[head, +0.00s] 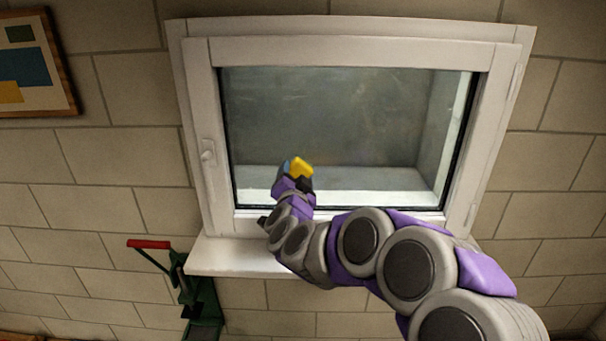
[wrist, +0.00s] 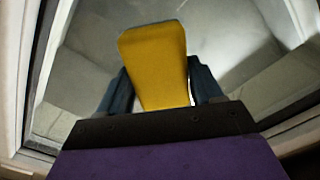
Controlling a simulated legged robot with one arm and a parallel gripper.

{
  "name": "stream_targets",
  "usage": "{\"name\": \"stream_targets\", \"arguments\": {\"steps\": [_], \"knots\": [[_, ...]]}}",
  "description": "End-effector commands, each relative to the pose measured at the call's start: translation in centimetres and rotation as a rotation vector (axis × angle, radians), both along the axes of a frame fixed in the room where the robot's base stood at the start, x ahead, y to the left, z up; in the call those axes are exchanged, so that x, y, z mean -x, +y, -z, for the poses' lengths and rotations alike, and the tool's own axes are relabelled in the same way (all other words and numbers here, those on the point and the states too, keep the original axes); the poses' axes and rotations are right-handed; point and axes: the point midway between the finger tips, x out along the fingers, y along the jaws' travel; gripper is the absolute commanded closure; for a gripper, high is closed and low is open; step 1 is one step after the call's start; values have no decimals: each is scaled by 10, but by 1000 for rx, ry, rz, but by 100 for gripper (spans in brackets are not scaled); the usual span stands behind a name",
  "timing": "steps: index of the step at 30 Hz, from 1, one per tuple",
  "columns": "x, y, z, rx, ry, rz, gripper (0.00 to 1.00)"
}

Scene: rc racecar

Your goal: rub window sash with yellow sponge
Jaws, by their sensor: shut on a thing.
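The yellow sponge (head: 301,168) is in my gripper (head: 293,178), in front of the lower left part of the window glass in the head view. The wrist view shows the sponge (wrist: 156,62) upright between the two dark fingers of my gripper (wrist: 160,85), which are shut on it. The window sash (head: 350,50) is a white frame around the pane, with a handle (head: 207,152) on its left side. In the wrist view, part of the white frame (wrist: 15,75) shows at the left. I cannot tell whether the sponge touches the glass.
A white sill (head: 225,257) juts out below the window. A green tool with a red handle (head: 149,244) stands below the sill at the left. A framed picture (head: 35,65) hangs on the block wall (head: 120,155) at the upper left.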

Motion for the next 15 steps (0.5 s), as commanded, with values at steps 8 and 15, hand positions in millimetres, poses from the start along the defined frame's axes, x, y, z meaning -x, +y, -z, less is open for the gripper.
{"name": "stream_targets", "arguments": {"steps": [8,15], "knots": [[-1,10,0,0,2,-1,59],[0,30,0,2,5,-4,59]]}}
